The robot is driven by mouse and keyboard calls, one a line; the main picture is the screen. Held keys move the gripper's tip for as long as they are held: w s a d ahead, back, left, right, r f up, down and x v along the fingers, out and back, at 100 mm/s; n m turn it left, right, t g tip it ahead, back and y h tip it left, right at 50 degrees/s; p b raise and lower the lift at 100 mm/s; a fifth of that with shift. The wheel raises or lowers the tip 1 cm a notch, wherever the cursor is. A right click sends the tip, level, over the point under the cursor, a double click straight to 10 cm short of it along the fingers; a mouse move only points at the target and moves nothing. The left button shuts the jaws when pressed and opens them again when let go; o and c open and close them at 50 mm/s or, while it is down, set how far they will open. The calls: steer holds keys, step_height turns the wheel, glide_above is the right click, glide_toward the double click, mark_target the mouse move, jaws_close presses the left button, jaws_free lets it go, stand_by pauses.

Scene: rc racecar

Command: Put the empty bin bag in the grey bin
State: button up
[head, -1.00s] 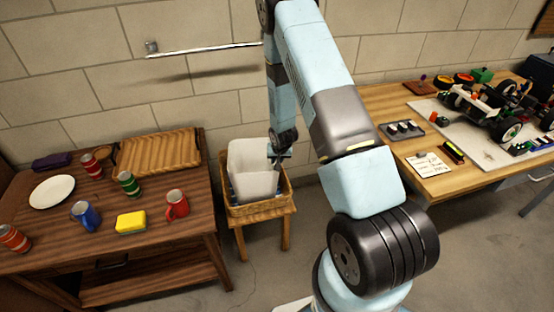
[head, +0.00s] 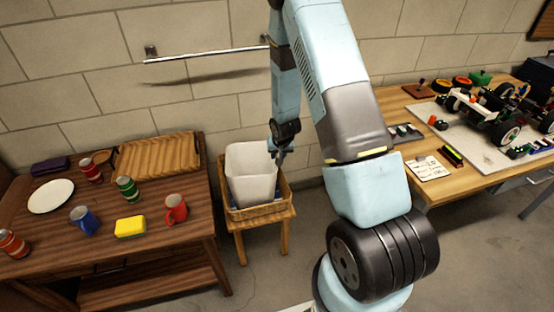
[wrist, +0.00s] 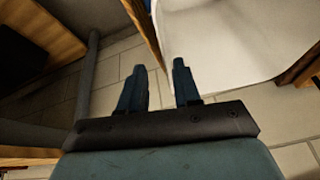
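A pale grey-white, open-topped container (head: 252,184) stands upright in a wicker basket (head: 262,212) on a small wooden stool. Its inside looks empty from here. I cannot tell whether it is the grey bin or the bin bag, and no separate bag shows. The container's smooth pale side (wrist: 235,40) also fills the upper right of the wrist view. My gripper (wrist: 159,72) is open, with nothing between its two fingers. In the head view my gripper (head: 280,158) points down just right of the container's rim; contact cannot be made out.
A dark wooden table (head: 150,262) on the left holds a plate, mugs, cans, a yellow sponge and a ribbed wooden tray. A workbench (head: 458,185) on the right holds a model car and tools. A metal rail (head: 205,54) is on the wall behind.

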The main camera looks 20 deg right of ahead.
steer(key=w+r+v, duration=0.1)
steer(key=w+v, duration=0.2)
steer(key=v, duration=2.9)
steer(key=s+r+n, duration=0.1)
steer(key=s+r, duration=0.7)
steer(key=s, duration=0.4)
steer(key=s+r+n+t, duration=0.1)
steer(key=s+r, duration=0.7)
steer(key=s, duration=0.4)
steer(key=shift+s, duration=0.55)
